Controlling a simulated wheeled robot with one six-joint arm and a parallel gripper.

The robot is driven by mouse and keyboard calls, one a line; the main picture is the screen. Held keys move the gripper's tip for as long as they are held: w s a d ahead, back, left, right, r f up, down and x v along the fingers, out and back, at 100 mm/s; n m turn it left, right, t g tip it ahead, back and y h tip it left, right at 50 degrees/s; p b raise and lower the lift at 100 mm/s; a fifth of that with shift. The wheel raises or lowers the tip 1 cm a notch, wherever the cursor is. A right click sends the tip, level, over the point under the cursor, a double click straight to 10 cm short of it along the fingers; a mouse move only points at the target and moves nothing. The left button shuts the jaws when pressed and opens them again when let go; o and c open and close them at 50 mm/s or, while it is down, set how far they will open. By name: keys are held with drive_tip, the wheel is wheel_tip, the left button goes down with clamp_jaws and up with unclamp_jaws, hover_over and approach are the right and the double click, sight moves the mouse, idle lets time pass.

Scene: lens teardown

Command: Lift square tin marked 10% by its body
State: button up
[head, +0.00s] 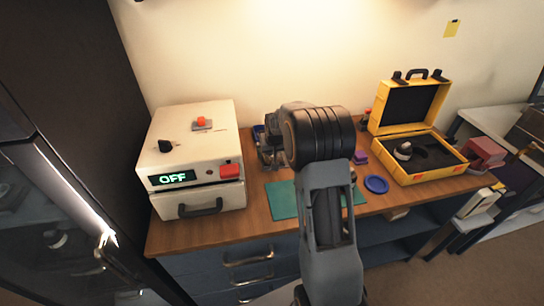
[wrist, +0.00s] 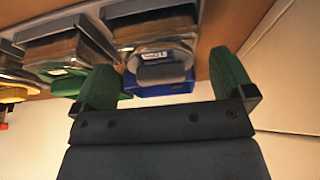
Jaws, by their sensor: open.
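In the wrist view my gripper (wrist: 164,75) is open, its two green fingers spread apart with nothing held between them. Beyond the gap is a blue item (wrist: 152,88) with a grey rounded piece on it and a small pale label (wrist: 153,55). The label is too small to read. Metallic boxy items with dark tops stand beside it, one at the left (wrist: 65,50) with a green part at its lower end. I cannot tell which of these is the square tin marked 10%. In the head view my arm hides the gripper and much of what lies behind it.
A white machine (head: 197,150) reading OFF stands on the left of the wooden bench. A teal mat (head: 284,200) lies by my arm. A blue round dish (head: 376,184) and an open yellow case (head: 432,172) are to the right. A yellow item (wrist: 14,94) shows in the wrist view.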

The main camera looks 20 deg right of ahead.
drive_tip(key=shift+x, duration=1)
drive_tip(key=shift+c, duration=0.3)
drive_tip(key=c, duration=0.9)
drive_tip(key=shift+r, duration=0.1)
